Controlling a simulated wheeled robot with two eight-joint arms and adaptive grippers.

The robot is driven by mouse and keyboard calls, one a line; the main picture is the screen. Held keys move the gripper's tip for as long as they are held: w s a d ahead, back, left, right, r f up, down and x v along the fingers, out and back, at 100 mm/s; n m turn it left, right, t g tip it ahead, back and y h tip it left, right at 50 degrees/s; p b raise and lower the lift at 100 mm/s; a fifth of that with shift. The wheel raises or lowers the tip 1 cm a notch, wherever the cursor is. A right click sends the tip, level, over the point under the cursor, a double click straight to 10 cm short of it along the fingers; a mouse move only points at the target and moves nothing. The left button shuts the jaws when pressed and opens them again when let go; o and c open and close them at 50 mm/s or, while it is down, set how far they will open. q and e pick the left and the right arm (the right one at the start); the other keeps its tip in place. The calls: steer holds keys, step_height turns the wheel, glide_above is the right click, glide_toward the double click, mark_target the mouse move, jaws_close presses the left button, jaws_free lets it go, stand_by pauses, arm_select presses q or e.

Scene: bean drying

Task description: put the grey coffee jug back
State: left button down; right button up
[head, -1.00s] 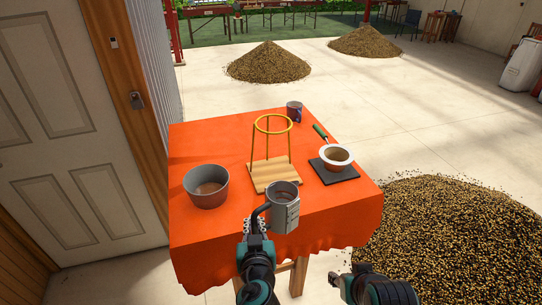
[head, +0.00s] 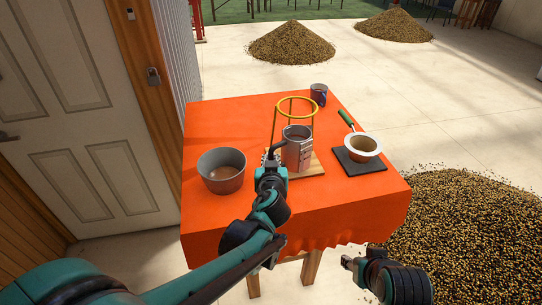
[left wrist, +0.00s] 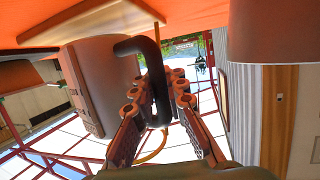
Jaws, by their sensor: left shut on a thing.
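The grey coffee jug (head: 297,150) is upright in the head view, in front of the yellow ring stand (head: 296,106) and overlapping its wooden base (head: 312,170). I cannot tell whether it touches the base. My left gripper (head: 270,160) is shut on the jug's dark handle, left of the jug body. In the left wrist view the picture is upside down; the jug (left wrist: 95,80) is at left and its curved black handle (left wrist: 157,75) runs between the fingers. My right gripper (head: 348,263) is low, in front of the table, and its jaws are unclear.
A grey pot (head: 222,172) stands left on the orange tablecloth (head: 235,120). A white dripper bowl (head: 362,148) sits on a black slab (head: 350,165) at right, with a green-handled tool (head: 346,119) behind. A dark mug (head: 318,94) stands at the back. The front cloth is clear.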

arm_select(q)
steer(key=b+x, duration=0.1)
steer(key=x, duration=0.3)
steer(key=shift+w, duration=0.1)
steer(key=shift+f+b, duration=0.3)
steer(key=shift+r, duration=0.15)
steer(key=c, duration=1.5)
jaws_free()
steer(key=shift+c, duration=0.2)
